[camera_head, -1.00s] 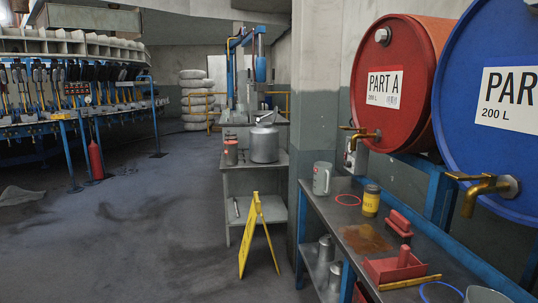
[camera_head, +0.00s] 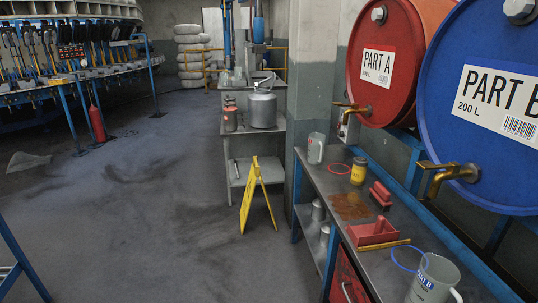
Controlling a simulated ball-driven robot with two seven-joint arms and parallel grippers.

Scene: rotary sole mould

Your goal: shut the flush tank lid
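The flush tank looks to be the grey metal can (camera_head: 262,110) on the top shelf of the metal stand, in the middle of the head view. A small, pale, slanted piece (camera_head: 265,80) stands up above its top. It is too small to tell whether this is the lid or a handle, or how far the lid is open. Neither of my grippers is in view.
A yellow folding floor sign (camera_head: 257,195) stands before the metal stand (camera_head: 240,147). At right, a bench (camera_head: 325,181) holds mugs, a yellow jar (camera_head: 359,169) and red tools below red (camera_head: 390,60) and blue (camera_head: 480,110) drums. Floor left of the sign is clear.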

